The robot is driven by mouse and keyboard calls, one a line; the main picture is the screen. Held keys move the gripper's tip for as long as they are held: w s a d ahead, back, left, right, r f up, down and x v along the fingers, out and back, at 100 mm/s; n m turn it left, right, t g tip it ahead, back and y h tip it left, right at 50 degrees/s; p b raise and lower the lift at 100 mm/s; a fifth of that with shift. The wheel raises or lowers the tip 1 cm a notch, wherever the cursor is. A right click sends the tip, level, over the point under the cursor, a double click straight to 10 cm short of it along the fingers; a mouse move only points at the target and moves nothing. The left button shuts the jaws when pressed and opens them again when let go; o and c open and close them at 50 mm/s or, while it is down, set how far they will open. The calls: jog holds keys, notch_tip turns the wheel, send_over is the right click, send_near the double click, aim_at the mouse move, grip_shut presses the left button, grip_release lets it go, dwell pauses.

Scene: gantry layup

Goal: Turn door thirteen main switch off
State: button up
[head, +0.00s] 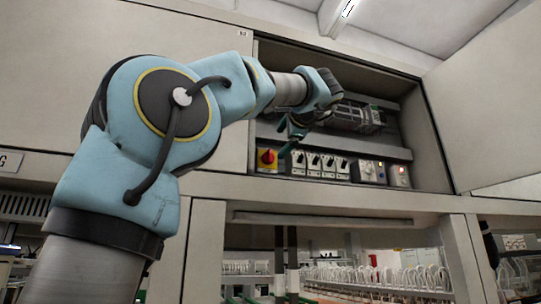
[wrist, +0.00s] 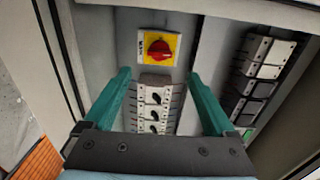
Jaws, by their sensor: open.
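The main switch is a red rotary knob on a yellow plate; it shows in the head view (head: 267,157) at the left end of the lower row inside the open cabinet. It also shows in the wrist view (wrist: 159,47), above the space between my fingers. My gripper (head: 291,138) is in the cabinet opening near the switch, its green fingers apart in the wrist view (wrist: 160,78). Nothing is between them in contact, and the knob is apart from both fingertips. The knob's handle lies roughly level in the wrist view. The label beside it is too small to read surely.
A row of breakers (head: 314,164) sits right of the switch, with more modules (head: 368,171) beyond. An upper rail of devices (head: 355,115) is behind my wrist. The cabinet door (head: 485,100) stands open at right. The cabinet's left edge (head: 250,110) is close to my arm.

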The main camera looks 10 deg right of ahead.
aim_at(270, 156)
jog(key=w+p, duration=0.1)
jog(key=w, duration=0.2)
jog(key=w+a+p, duration=0.1)
jog(key=w, duration=0.2)
jog(key=w+p, duration=0.1)
jog(key=w, duration=0.2)
jog(key=shift+w+a, duration=0.15)
jog(key=shift+w, duration=0.1)
jog(key=c, duration=1.4)
